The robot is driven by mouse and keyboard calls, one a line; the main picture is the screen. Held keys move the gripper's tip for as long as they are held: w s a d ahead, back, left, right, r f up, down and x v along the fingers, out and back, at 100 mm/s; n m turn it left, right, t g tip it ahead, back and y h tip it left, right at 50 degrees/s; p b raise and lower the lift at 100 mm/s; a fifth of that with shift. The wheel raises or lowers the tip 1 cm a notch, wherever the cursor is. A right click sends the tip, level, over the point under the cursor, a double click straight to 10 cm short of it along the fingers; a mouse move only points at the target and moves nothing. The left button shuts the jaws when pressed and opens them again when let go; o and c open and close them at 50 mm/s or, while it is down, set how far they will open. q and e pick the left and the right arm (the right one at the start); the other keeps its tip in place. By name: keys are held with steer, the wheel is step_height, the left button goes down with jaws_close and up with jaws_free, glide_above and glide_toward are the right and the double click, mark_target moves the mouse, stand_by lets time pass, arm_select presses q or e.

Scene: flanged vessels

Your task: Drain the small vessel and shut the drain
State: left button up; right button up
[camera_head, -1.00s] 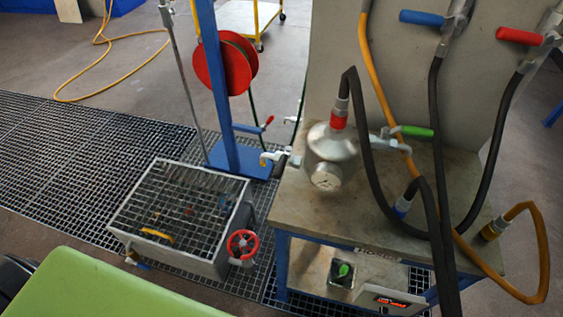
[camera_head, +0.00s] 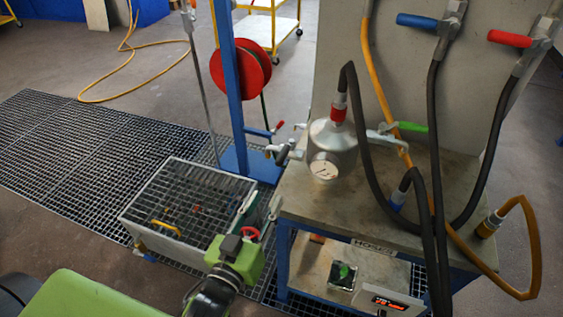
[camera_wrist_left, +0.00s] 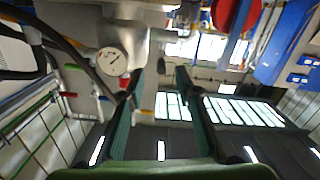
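The small silver vessel (camera_head: 333,146) stands on the bench top, with a round gauge on its front and a red-collared black hose on top. A small valve with a spout (camera_head: 273,150) sticks out from its left side, towards the grated basin (camera_head: 150,196). A dark piece shows at this valve; I cannot tell what it is. My left gripper (camera_head: 271,207) is below and left of the vessel, apart from it. In the left wrist view its two fingers (camera_wrist_left: 158,92) are apart with nothing between them, and the vessel's gauge (camera_wrist_left: 112,60) shows beyond. My right gripper is not in view.
The bench (camera_head: 300,208) has several black hoses and an orange hose (camera_head: 535,240) at its right. A blue post with a red reel (camera_head: 245,68) stands behind the basin. A red handwheel (camera_head: 251,232) is partly hidden by my left gripper. Floor grating is clear at left.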

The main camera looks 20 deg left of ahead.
arm_select(q)
step_height(320, 180, up, 3)
steer(key=p, duration=0.2)
glide_toward(288, 145)
steer(key=shift+t, duration=0.3)
steer(key=w, duration=0.3)
steer(key=w+f, duration=0.1)
steer(key=w, duration=0.2)
steer(key=shift+w+f, duration=0.15)
steer(key=shift+w, duration=0.15)
jaws_close()
